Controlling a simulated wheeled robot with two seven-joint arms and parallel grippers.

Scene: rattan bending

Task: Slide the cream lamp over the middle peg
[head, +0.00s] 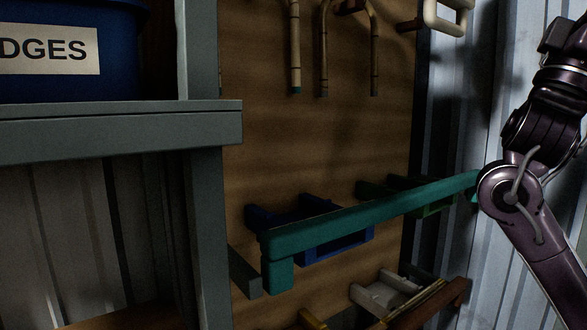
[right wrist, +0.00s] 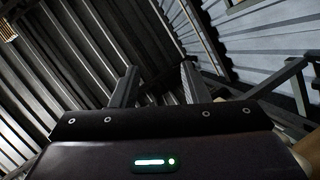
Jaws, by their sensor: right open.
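No thing in view is clearly a lamp. A cream, rounded loop (head: 447,17) shows at the top right of the head view, partly cut off; I cannot tell whether it is the cream lamp. I cannot tell which peg is the middle one. My right gripper (right wrist: 158,85) shows in the right wrist view with its two fingers apart and nothing between them. In the head view only my right arm shows, at the right edge. My left gripper is out of view.
Bent canes (head: 295,50) hang on the wooden board (head: 300,150). A teal rail (head: 350,223) juts out below, with blue (head: 340,247) and green (head: 440,207) frames behind. A grey shelf (head: 110,135) holds a blue bin (head: 120,50) at left. Corrugated metal wall stands at right.

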